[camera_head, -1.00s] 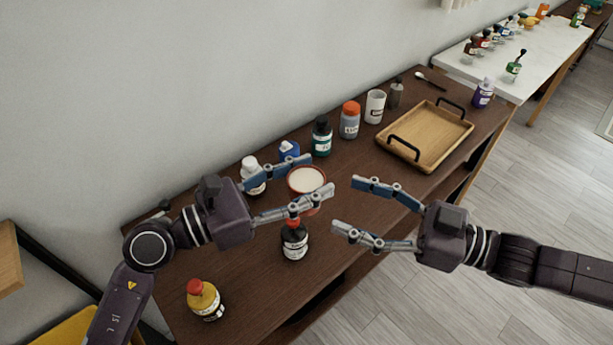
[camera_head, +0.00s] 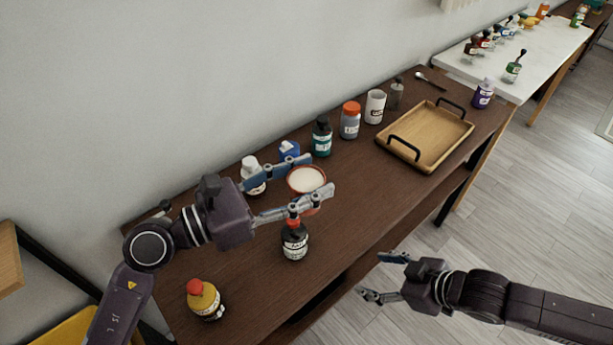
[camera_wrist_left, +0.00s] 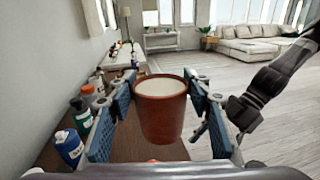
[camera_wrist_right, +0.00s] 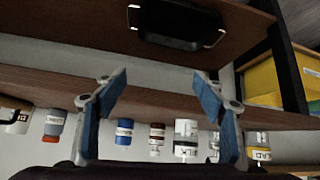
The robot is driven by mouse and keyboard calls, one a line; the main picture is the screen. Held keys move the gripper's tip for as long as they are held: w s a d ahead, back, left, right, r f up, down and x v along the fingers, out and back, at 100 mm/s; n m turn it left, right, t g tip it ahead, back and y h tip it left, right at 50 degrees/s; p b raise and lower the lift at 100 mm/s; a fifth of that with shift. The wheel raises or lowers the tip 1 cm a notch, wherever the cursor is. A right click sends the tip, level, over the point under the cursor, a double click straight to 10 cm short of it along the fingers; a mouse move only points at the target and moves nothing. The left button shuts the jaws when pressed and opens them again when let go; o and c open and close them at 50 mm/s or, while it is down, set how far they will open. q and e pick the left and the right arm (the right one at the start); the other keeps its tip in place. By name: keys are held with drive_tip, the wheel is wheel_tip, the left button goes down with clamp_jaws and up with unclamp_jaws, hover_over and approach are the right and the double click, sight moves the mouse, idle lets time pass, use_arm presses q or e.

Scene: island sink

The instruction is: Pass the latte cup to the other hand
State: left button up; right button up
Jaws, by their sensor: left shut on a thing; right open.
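The latte cup (camera_head: 306,180) is reddish-brown with a pale, creamy top. My left gripper (camera_head: 322,174) is shut on it and holds it upright above the dark wooden table. In the left wrist view the cup (camera_wrist_left: 161,108) sits between the two blue finger pads. My right gripper (camera_head: 377,276) is open and empty, low beyond the table's front edge and apart from the cup. In the right wrist view its fingers (camera_wrist_right: 160,85) are spread with nothing between them.
On the dark table (camera_head: 350,205) a dark bottle with a red cap (camera_head: 294,242) stands just below the cup, and a yellow bottle (camera_head: 204,300) nearer. Several bottles line the wall side. A wooden tray (camera_head: 427,160) is at the right. The floor beside the table is clear.

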drive_tip(key=w+d+f+m+h, duration=0.1)
drive_tip(key=w+d+f, duration=0.1)
drive_tip(key=d+f, duration=0.35)
drive_tip(key=w+d+f+m+t+h, duration=0.1)
drive_tip(key=w+d+f+m+h, duration=0.1)
drive_tip(key=f, duration=0.6)
drive_tip(key=w+d+f+m+h, duration=0.1)
drive_tip(key=d+f, duration=0.2)
drive_tip(key=f, duration=0.3)
drive_tip(key=s+d+f+m+g+h, duration=0.2)
drive_tip(key=s+d+f, duration=0.1)
drive_tip(key=s+f, duration=0.9)
drive_tip(key=s+a+f+g, duration=0.1)
drive_tip(key=s+f, duration=0.3)
drive_tip(key=s, duration=0.4)
drive_tip(key=s+a+f+m+g, duration=0.1)
drive_tip(key=s+a+f+g, duration=0.1)
drive_tip(key=s, duration=0.6)
drive_tip(key=s+a+f+g, duration=0.1)
drive_tip(key=s+a+f, duration=0.3)
drive_tip(key=s, duration=0.4)
drive_tip(key=shift+s+a+f+m, duration=0.15)
drive_tip(key=shift+a+f+m, duration=0.15)
drive_tip(key=shift+f, duration=0.55)
drive_tip(key=shift+s, duration=0.1)
